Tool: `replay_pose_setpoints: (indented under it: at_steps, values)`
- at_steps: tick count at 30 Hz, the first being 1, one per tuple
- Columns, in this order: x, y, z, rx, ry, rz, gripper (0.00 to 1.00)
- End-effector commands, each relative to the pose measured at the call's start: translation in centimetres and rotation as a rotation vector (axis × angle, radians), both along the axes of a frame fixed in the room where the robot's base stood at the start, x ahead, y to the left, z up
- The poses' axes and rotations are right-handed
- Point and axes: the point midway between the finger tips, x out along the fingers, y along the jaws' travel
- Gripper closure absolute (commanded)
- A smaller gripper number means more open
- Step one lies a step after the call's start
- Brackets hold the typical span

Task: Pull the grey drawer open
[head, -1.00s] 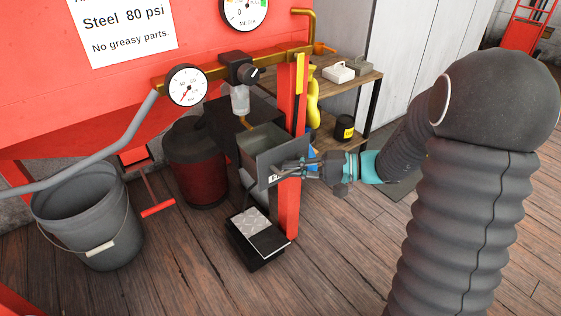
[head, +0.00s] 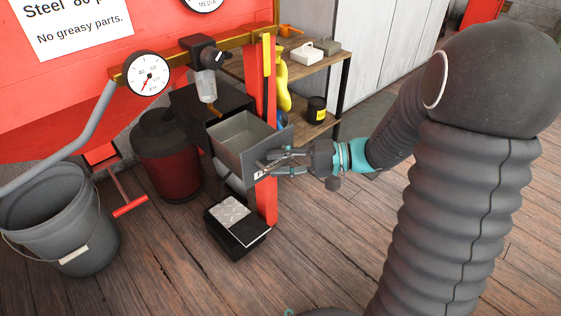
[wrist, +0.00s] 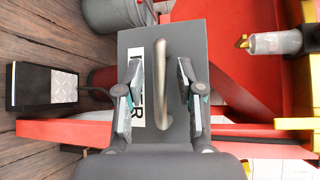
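The grey drawer (head: 268,150) is pulled well out of the dark cabinet (head: 212,100), and its open, empty inside shows in the head view. Its flat front with a white label fills the middle of the wrist view (wrist: 208,40). The label is partly hidden by a finger. The metal bar handle (wrist: 161,75) stands on that front. My gripper (wrist: 160,78) has one finger on each side of the handle, with a visible gap on both sides. In the head view my gripper (head: 272,162) is at the drawer front.
A red post (head: 265,205) stands beside the drawer, and a black pedal box (head: 238,232) is on the floor below. A grey bucket (head: 60,215) and a dark red canister (head: 165,155) stand left. A wooden shelf (head: 335,75) is behind. Floor at the right is clear.

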Motion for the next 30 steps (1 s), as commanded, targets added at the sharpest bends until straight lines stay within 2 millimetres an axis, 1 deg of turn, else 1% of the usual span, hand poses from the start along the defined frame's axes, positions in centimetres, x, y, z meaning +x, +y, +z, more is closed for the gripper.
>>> replay_pose_setpoints:
  at_steps: [5, 8, 15, 21, 25, 30]
  values:
    - [0.0, -1.3, 0.2, -0.001, -0.001, -0.003, 0.63]
    - [-0.2, -2.9, 0.4, -0.001, -0.001, -0.005, 0.63]
    - [-0.7, -7.6, 1.1, -0.001, 0.000, -0.006, 0.63]
    - [-1.0, -10.5, 1.6, 0.000, -0.001, -0.003, 0.63]
    - [-1.1, -11.5, 1.8, 0.000, 0.000, -0.002, 0.63]
    - [-1.2, -11.8, 1.8, 0.000, 0.000, 0.000, 0.63]
